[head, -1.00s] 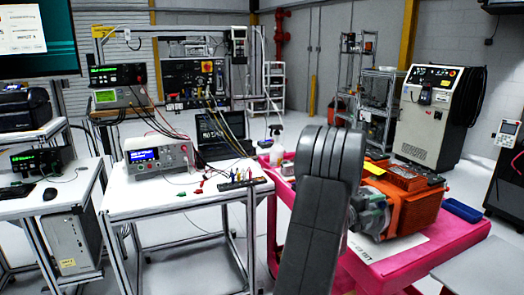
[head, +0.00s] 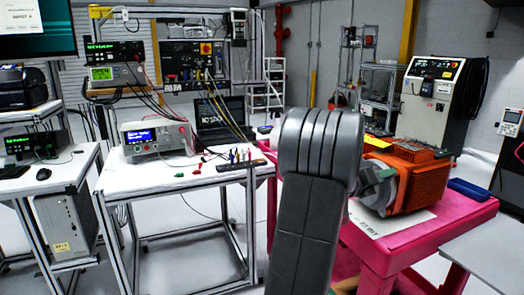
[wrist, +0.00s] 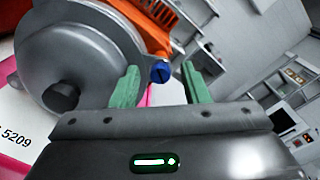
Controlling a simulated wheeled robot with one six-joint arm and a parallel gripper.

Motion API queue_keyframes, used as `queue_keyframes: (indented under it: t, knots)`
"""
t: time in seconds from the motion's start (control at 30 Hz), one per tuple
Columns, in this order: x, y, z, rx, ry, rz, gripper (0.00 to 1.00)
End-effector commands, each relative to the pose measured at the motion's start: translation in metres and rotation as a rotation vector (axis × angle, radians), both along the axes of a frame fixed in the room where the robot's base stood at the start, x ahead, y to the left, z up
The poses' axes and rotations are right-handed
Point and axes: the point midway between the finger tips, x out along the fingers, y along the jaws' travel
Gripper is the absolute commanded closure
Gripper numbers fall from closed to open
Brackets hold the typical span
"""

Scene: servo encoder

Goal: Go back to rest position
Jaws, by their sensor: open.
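My gripper (wrist: 162,86) shows in the wrist view with its two green fingers apart. An orange motor (head: 418,182) with a grey end sits on the pink table in the head view. Its round grey end cap (wrist: 80,55) fills the upper left of the wrist view, close to the left finger. My grey arm stands in the middle of the head view and hides part of the motor's left side. I cannot make out the gripper's jaws there.
The pink table (head: 405,247) also bears a blue tray (head: 470,190) and a white sheet (head: 392,223). A white bench (head: 150,181) with a power supply (head: 156,138) and laptop (head: 218,118) stands at left. A grey cabinet (head: 432,97) stands behind. Grey floor is open between the tables.

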Motion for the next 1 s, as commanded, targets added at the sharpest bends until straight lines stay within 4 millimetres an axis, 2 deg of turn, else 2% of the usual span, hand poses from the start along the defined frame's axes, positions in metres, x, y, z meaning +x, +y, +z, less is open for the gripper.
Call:
queue_keyframes:
  t: [0.3, 0.73, 1.0]
  knots:
    - [0.000, 0.000, 0.000, 0.048, -0.118, 0.001, 0.59]
    - [0.000, 0.002, 0.001, 0.053, -0.125, 0.002, 0.59]
    - [-0.006, 0.025, 0.003, 0.076, -0.158, 0.027, 0.59]
